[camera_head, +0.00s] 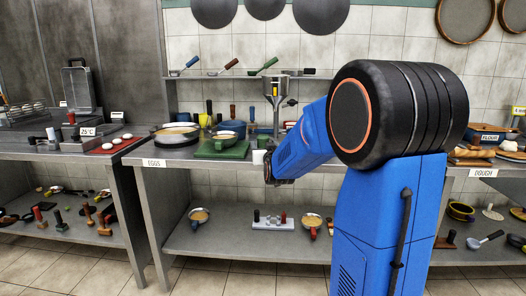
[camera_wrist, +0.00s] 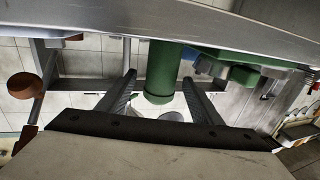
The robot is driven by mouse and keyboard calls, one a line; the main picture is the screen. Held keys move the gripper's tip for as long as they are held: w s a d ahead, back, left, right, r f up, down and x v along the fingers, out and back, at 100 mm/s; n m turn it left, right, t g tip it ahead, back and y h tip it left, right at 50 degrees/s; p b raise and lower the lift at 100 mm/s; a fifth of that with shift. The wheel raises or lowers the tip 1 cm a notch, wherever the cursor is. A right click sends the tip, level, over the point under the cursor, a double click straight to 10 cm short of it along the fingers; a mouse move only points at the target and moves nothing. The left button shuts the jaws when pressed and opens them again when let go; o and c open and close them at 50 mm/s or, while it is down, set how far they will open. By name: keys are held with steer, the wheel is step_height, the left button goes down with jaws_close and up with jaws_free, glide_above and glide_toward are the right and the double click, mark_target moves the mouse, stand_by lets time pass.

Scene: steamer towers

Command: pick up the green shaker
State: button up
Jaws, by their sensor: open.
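A green cylinder (camera_wrist: 163,72), which looks like the green shaker, shows in the middle of the wrist view. Its rounded end lies between the two fingers of my gripper (camera_wrist: 158,78). The fingers are spread apart, with visible gaps on both sides of the cylinder, and I see no contact. In the head view my gripper (camera_head: 272,176) is a small dark shape at the front edge of the middle counter (camera_head: 205,161).
A green board (camera_head: 222,149) with a pan lies left of my gripper, beside a wide pan (camera_head: 176,134). A metal dispenser (camera_head: 276,88) rises behind. The lower shelf (camera_head: 235,246) holds small pans and a rack.

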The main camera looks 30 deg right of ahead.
steer(key=shift+x, duration=3.15)
steer(key=c, duration=1.4)
